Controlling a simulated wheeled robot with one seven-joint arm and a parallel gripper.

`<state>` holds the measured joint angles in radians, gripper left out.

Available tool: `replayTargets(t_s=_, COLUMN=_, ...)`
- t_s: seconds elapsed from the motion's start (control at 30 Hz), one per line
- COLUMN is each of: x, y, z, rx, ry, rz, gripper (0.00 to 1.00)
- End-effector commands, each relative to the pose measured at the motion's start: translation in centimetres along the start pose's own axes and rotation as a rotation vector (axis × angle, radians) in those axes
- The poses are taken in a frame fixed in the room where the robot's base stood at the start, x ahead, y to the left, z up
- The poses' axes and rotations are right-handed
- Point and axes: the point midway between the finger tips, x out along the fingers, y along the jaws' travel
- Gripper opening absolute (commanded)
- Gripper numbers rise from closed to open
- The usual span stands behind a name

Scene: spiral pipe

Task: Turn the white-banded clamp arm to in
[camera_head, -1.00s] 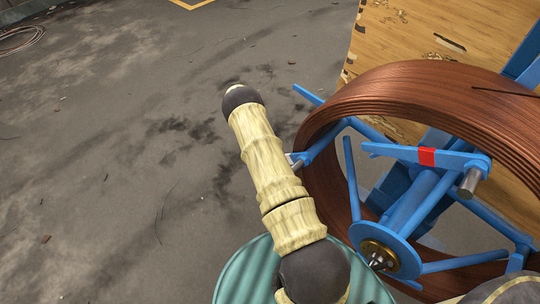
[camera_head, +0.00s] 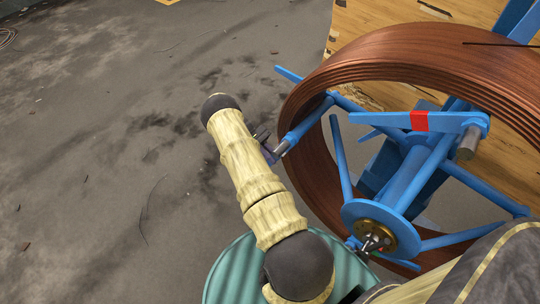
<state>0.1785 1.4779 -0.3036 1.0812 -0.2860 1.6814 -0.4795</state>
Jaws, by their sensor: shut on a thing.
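My gripper (camera_head: 264,143) is mostly hidden behind my beige forearm. Only small dark tips show past its right edge, at the metal-pinned end of a blue spoke (camera_head: 305,126) on the left of the reel. It is shut at that end, where the clamp arm is held; my forearm covers the grip. No white band shows, so the clamp arm's angle cannot be told. Another blue clamp arm with a red band (camera_head: 419,121) lies across the right spoke, pointing left. The copper coil (camera_head: 335,80) rings the spokes and the blue hub (camera_head: 383,228).
A wooden panel (camera_head: 385,25) stands behind the coil. A ribbed teal round object (camera_head: 235,275) is below my forearm. Blue spokes and bars crowd the reel's inside. The grey concrete floor (camera_head: 90,150) to the left is open, with a few scraps.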

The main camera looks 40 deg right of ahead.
Motion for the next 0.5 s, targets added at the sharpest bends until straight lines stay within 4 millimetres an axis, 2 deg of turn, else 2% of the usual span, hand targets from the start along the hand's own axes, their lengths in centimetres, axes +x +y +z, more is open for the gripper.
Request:
replayTargets(t_s=0.07, x=-0.02, y=0.0, z=0.06, rx=0.0, ry=-0.001, rz=0.0, gripper=0.0)
replayTargets(t_s=0.1, x=-0.03, y=0.0, z=0.06, rx=0.0, ry=-0.001, rz=0.0, gripper=0.19)
replayTargets(t_s=0.17, x=-0.04, y=0.0, z=0.06, rx=0.0, ry=-0.001, rz=0.0, gripper=0.3)
replayTargets(t_s=0.2, x=-0.04, y=-0.01, z=0.05, rx=0.0, ry=0.0, rz=0.0, gripper=0.33)
replayTargets(t_s=0.5, x=-0.17, y=-0.02, z=0.01, rx=0.0, ry=0.001, rz=0.001, gripper=0.33)
